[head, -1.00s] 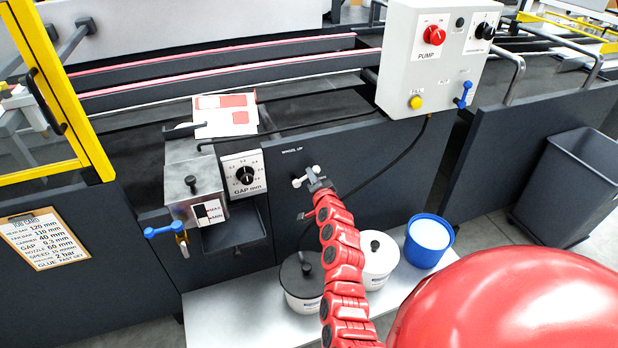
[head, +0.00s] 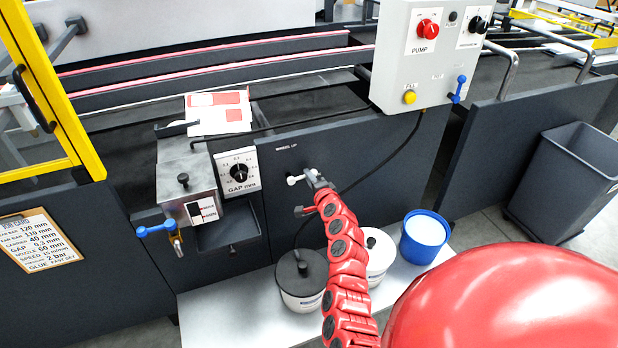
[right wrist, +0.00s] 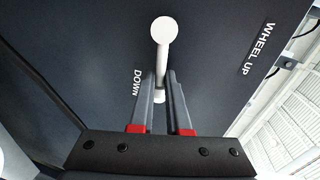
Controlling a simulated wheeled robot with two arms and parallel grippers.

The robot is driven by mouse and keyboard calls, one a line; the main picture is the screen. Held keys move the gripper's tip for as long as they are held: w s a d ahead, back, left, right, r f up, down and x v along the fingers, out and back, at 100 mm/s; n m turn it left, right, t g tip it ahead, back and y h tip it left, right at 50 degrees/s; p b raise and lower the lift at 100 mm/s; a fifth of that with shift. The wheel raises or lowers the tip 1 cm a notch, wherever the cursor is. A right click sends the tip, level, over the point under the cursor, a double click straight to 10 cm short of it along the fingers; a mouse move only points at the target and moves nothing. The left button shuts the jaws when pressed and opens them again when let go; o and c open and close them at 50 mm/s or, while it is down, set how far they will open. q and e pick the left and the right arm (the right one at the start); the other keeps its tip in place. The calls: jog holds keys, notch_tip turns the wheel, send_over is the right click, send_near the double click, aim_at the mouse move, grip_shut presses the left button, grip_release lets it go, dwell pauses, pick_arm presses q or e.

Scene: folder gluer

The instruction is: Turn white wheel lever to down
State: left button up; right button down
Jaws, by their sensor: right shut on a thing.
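The white wheel lever (head: 297,179) is on the dark front panel, below the "WHEEL UP" label (head: 293,148). In the right wrist view the lever (right wrist: 161,55) shows as a white rod with a round knob. The "DOWN" label (right wrist: 137,82) is to its left and "WHEEL UP" (right wrist: 257,48) to its right. My right gripper (head: 315,181) is at the lever. In the right wrist view its two fingers (right wrist: 160,100) are on either side of the rod, shut on it below the knob. The fingers partly hide the rod's lower part. My left gripper is out of view.
Below are a dark-lidded pot (head: 302,272), a white-lidded pot (head: 378,250) and a blue bucket (head: 424,236) on a pale platform (head: 215,312). A gap dial (head: 239,172) is to the left. A pump control box (head: 425,60) is above right, with a black cable hanging below it.

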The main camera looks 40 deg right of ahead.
jog(key=shift+d, duration=0.1)
jog(key=c, duration=0.9)
grip_release()
jog(key=shift+s, duration=0.1)
jog(key=v, duration=1.7)
jog(key=shift+s, duration=0.15)
